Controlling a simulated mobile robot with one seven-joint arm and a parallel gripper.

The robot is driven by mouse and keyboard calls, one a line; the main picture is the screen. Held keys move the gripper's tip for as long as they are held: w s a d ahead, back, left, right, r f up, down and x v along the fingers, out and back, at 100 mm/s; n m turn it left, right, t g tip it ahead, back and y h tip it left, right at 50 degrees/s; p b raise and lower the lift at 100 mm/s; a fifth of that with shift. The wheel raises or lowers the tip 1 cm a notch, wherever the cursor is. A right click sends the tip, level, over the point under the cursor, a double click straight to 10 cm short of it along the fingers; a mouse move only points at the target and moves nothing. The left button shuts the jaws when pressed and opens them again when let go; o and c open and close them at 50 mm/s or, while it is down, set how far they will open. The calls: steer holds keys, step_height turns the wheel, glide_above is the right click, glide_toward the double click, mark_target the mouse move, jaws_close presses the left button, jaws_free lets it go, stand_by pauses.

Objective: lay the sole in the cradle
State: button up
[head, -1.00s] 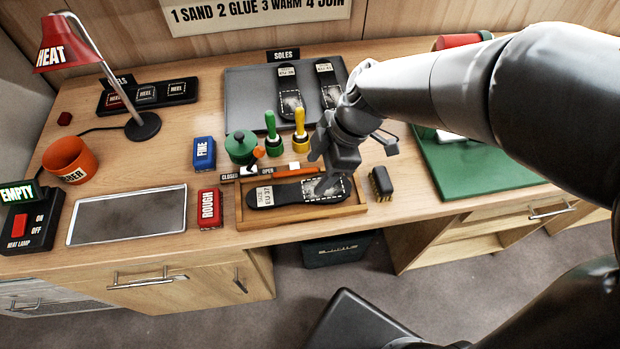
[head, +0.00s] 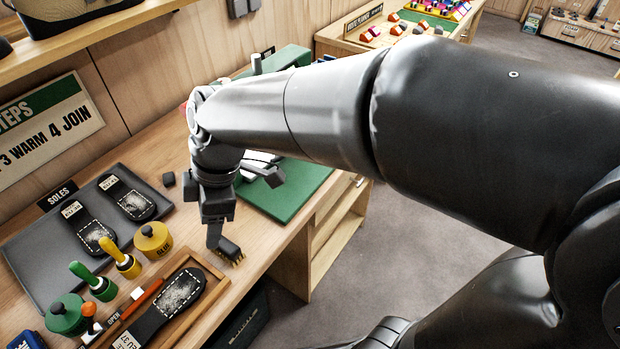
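The black sole marked EU 37 (head: 172,303), with a speckled grey patch in a dashed outline, lies in the wooden cradle (head: 212,267) at the bottom of the head view. Its lower left end runs out of the frame. My gripper (head: 214,240) points down beyond the cradle's upper right end, apart from the sole. One finger shows right beside a small dark brush (head: 231,250) with golden bristles. The other finger is hidden, so I cannot tell how far apart they are or whether they touch the brush.
Two other soles (head: 128,199) lie on a grey tray (head: 35,245). A yellow glue pot (head: 153,240), a green pot (head: 68,316) and two handled tools stand behind the cradle. A green mat (head: 290,190) lies right of my gripper. The bench edge is close by.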

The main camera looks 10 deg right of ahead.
steer(key=s+d+r+m+t+h, duration=0.1)
steer(key=d+r+m+t, duration=0.1)
steer(key=d+m, duration=0.8)
steer(key=s+d+r+m+t+h, duration=0.1)
steer(key=d+m+t, duration=0.3)
steer(key=d+m, duration=0.6)
steer(key=d+r+h, duration=0.1)
steer(key=d, duration=0.4)
steer(key=shift+s+d+r+h, duration=0.15)
steer(key=shift+s+r+h, duration=0.1)
steer(key=shift+r+h, duration=0.1)
